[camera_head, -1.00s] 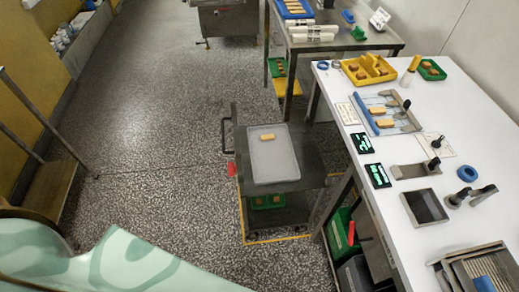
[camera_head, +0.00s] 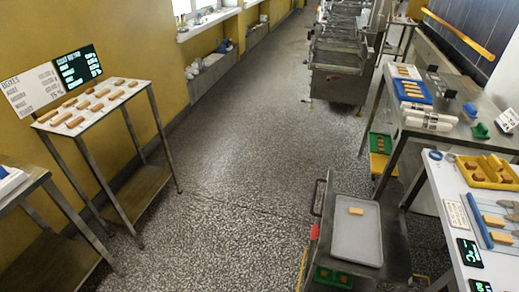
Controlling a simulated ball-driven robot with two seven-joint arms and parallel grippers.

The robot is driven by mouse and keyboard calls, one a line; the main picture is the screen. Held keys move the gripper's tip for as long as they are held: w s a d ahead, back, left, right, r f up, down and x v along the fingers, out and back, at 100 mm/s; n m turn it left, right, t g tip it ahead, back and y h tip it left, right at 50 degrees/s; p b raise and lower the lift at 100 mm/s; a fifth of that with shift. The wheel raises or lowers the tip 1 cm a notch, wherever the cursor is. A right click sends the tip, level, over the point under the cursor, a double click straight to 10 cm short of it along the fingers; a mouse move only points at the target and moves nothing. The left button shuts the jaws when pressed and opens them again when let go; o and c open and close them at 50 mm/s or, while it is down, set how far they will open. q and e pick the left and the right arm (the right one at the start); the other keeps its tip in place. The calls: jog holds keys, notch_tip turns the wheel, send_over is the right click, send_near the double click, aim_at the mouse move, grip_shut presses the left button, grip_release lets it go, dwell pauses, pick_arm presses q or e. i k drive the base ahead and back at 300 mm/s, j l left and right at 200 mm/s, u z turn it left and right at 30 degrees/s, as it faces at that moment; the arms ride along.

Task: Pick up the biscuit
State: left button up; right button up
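A single tan biscuit (camera_head: 356,211) lies near the far end of a light grey tray (camera_head: 358,243). The tray sits on top of a dark metal cart (camera_head: 396,240) at the lower right. Other biscuit-like pieces (camera_head: 96,98) lie in rows on a white-topped stand at the left. Neither of my grippers shows in this view.
A white worktable (camera_head: 455,190) with a yellow tray (camera_head: 487,170) stands at the right edge. A steel table (camera_head: 440,133) is behind the cart, and a steel machine (camera_head: 340,55) stands at the back. Speckled floor (camera_head: 220,200) in the middle is clear.

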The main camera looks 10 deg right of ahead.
aim_at(351, 210)
jog(key=i+j+u, duration=0.3)
jog(key=i, duration=0.25)
jog(key=i+j+u, duration=0.1)
jog(key=i+u, duration=0.25)
jog(key=i, duration=0.15)
jog(key=i+l+z, duration=0.1)
jog(key=i+z, duration=0.65)
jog(key=i+j+z, duration=0.1)
jog(key=i+z, duration=0.3)
jog(key=i+l+z, duration=0.1)
jog(key=i+z, duration=0.25)
jog(key=i, duration=0.4)
jog(key=i+j+z, duration=0.1)
jog(key=i+z, duration=0.25)
jog(key=i, duration=0.4)
jog(key=i+l+z, duration=0.1)
jog(key=i+z, duration=0.8)
jog(key=i+j+z, duration=0.2)
jog(key=z, duration=0.25)
jog(key=i, duration=0.05)
